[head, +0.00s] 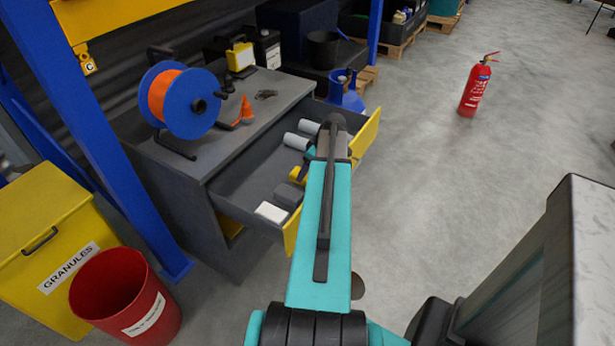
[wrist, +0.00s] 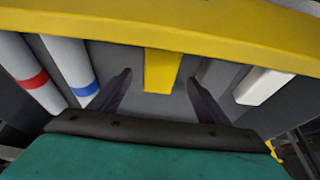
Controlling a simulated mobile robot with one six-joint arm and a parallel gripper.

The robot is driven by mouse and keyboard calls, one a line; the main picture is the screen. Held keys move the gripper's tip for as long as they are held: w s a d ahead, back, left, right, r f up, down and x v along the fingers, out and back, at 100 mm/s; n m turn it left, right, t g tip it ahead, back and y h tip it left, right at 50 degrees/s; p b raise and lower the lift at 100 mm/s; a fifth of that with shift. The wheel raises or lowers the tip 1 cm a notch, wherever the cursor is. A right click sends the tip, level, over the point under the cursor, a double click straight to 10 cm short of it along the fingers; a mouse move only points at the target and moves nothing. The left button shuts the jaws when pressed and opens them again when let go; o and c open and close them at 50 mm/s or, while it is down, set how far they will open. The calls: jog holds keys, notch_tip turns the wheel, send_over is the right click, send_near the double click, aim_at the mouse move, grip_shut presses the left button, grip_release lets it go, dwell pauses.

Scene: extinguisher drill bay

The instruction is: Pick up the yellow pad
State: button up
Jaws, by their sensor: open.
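The yellow pad (wrist: 162,68) lies in the open drawer, close behind the drawer's yellow front in the wrist view. In the head view a small part of the pad (head: 296,175) shows beside my arm, which hides the rest. My gripper (wrist: 158,79) is open and empty, its two dark fingers pointing at the drawer, one on each side of the pad in the picture. Gaps show between the fingers and the pad. I cannot tell how far above it the fingertips are. In the head view my arm mostly hides the gripper.
The open drawer (head: 248,183) also holds two white rolls (wrist: 69,65), a grey block (head: 288,195) and a white block (wrist: 262,86). Its yellow front (wrist: 220,36) stands close by. A blue cable reel (head: 190,100) stands on the cabinet top. Open floor lies to the right.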

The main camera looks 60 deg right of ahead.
jog(key=shift+x, duration=1.4)
jog(key=shift+f, duration=0.25)
jog(key=c, duration=1.1)
jog(key=shift+c, duration=0.2)
jog(key=shift+r, duration=0.15)
notch_tip(320, 180, up, 10)
jog(key=shift+b, duration=0.4)
jog(key=shift+r, duration=0.1)
